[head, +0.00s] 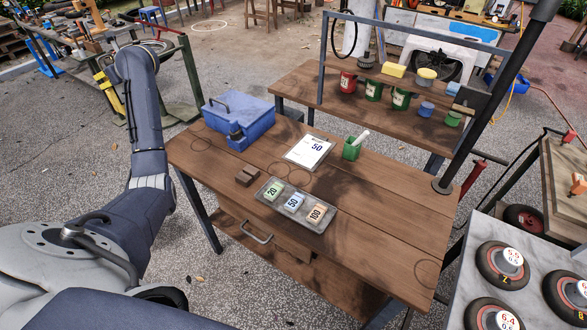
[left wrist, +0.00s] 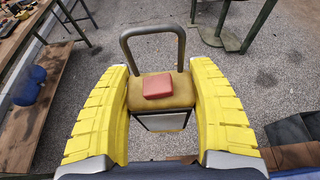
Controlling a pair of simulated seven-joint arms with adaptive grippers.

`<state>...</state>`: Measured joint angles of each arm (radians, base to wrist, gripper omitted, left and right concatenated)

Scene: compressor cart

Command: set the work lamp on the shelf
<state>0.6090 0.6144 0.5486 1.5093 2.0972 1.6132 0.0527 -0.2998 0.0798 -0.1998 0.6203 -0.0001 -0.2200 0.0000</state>
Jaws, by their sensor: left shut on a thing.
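The work lamp (left wrist: 158,88), a mustard-yellow body with a grey loop handle and a red block on top, shows in the left wrist view. It sits between the yellow fingers of my left gripper (left wrist: 160,108), which is shut on it. In the head view my left gripper (head: 110,92) is at the upper left, beyond the bench's left side and well away from the shelf. The lamp cannot be made out clearly there. The shelf (head: 372,68) is a raised board in a grey frame behind the bench. My right gripper is not in view.
The wooden bench (head: 365,200) holds a blue toolbox (head: 240,112), a tray of labelled blocks (head: 322,222), a paper sheet (head: 308,152) and a green cup (head: 351,149). Red and green cans (head: 373,91) stand under the shelf.

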